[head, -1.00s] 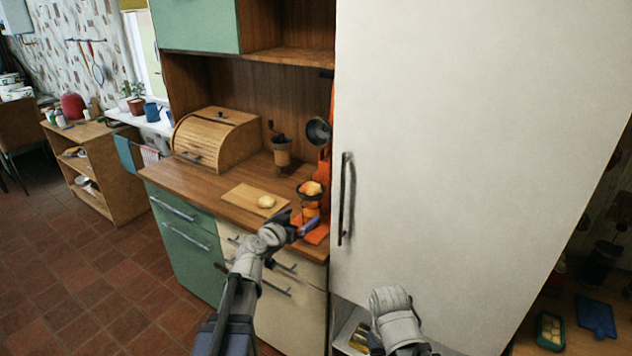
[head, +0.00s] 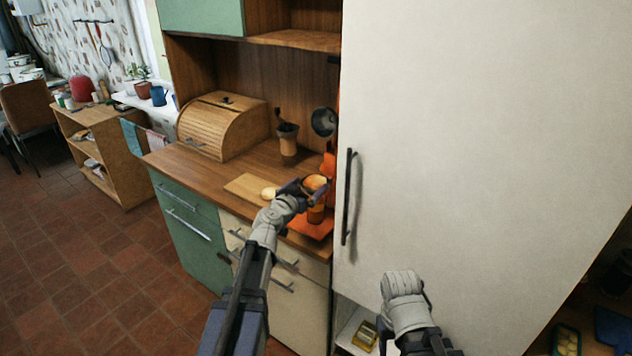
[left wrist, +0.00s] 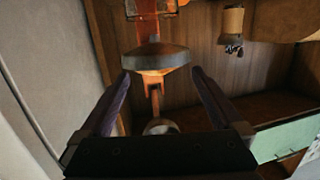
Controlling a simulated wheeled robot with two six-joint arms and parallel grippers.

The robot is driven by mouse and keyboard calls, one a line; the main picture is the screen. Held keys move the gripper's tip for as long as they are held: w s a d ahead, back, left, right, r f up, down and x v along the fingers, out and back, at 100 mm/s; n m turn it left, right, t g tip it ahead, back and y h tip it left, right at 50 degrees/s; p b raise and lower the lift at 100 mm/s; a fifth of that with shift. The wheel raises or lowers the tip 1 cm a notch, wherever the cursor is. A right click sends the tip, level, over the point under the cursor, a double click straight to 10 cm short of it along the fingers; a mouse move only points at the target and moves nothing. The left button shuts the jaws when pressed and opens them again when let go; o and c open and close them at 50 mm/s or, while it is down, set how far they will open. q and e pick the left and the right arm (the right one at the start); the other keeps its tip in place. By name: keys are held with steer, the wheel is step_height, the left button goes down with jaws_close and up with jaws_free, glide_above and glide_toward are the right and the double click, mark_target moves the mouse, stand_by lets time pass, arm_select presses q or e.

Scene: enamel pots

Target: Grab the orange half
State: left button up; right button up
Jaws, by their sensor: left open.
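The orange half (head: 317,182) sits in the dark cup of the orange juicer press (head: 313,225), near the right end of the counter. My left gripper (head: 304,188) is at the cup in the head view and partly hides it. In the left wrist view, which looks upside down, my left gripper's fingers (left wrist: 162,95) are open, with nothing held between them. The grey cup (left wrist: 155,57) lies just beyond the fingertips, with an orange-coloured surface (left wrist: 152,73) at its edge.
A cutting board (head: 246,187) with a pale round piece (head: 269,194) lies left of the juicer. A grinder (head: 288,142) and a bread box (head: 222,127) stand behind. The tall white cabinet door (head: 450,150) and its handle (head: 348,197) are close on the right.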

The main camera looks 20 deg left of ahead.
mark_target(316, 179)
arm_select(q)
steer(key=b+x, duration=0.1)
steer(key=x, duration=0.4)
steer(key=shift+d, duration=0.15)
steer(key=shift+c, duration=0.5)
steer(key=c, duration=1.2)
steer(key=shift+r, duration=0.1)
step_height(316, 179, up, 10)
steer(key=p, duration=1)
